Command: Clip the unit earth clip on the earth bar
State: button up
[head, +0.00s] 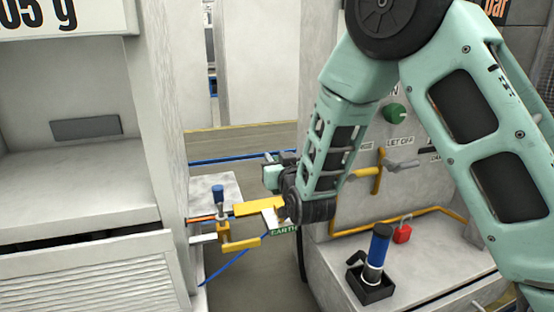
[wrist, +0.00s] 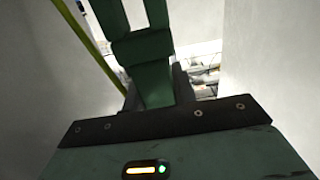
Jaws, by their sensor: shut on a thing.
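My gripper (head: 268,211) is low in the middle of the head view, left of the right-hand cabinet. It is shut on the yellow unit earth clip (head: 257,208), which reaches left from it. A copper-coloured earth bar (head: 203,218) juts from the left cabinet's side at that spot. I cannot tell whether the clip is around the bar or only in front of it. A green EARTH label (head: 285,232) shows under my gripper. In the wrist view the clip and bar are not distinguishable.
The left cabinet (head: 172,130) stands close to the clip. On the right, a panel with a green knob (head: 394,113) rises above a ledge holding a blue-handled tool (head: 379,245) and a red padlock (head: 402,231). A blue line (head: 232,266) slants below the clip.

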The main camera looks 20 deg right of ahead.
jog(key=shift+f+b, duration=1.45)
jog(key=shift+f, duration=0.45)
jog(key=shift+f+b, duration=2.15)
jog(key=shift+b, duration=0.45)
dwell(0.3)
jog(key=o, duration=1.1)
jog(key=shift+r, duration=0.1)
jog(key=shift+s, duration=0.1)
jog(key=shift+s+p, duration=8)
jog(key=shift+s, duration=0.65)
